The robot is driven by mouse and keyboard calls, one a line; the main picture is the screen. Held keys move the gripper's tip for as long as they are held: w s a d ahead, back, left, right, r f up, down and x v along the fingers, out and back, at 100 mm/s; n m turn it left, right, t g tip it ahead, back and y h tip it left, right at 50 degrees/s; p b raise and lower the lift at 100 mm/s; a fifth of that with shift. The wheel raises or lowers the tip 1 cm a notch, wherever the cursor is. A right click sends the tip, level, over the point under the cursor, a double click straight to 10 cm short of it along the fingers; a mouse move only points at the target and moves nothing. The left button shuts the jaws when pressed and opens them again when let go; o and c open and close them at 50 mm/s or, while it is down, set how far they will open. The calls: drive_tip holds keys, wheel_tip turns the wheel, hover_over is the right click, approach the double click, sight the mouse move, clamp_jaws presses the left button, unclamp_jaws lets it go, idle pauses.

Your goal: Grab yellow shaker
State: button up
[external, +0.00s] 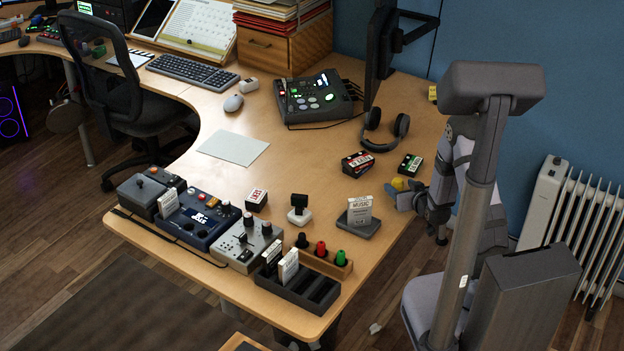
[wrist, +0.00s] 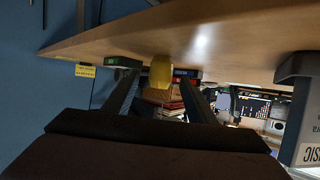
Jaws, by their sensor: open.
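The yellow shaker (external: 398,183) is small and rounded and sits near the right edge of the desk. My gripper (external: 396,194) is low at that edge, right beside it, and partly covers it. In the wrist view the yellow shaker (wrist: 160,70) shows between the two dark fingers of my gripper (wrist: 157,80), near their tips. The fingers are apart, and I see no clear contact with the shaker.
A green-labelled cassette (external: 410,164) and a red-and-black box (external: 358,163) lie just behind the shaker. Headphones (external: 385,130) are farther back. A stand with a MUSIC card (external: 360,212) is to the front left.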

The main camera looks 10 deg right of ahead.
sight(398, 186)
drive_tip(key=shift+x, duration=1.75)
drive_tip(key=c, duration=1.1)
drive_tip(key=shift+c, duration=0.2)
drive_tip(key=shift+s+r+p, duration=0.1)
drive_tip(key=shift+r+p, duration=0.25)
drive_tip(key=shift+r, duration=4.65)
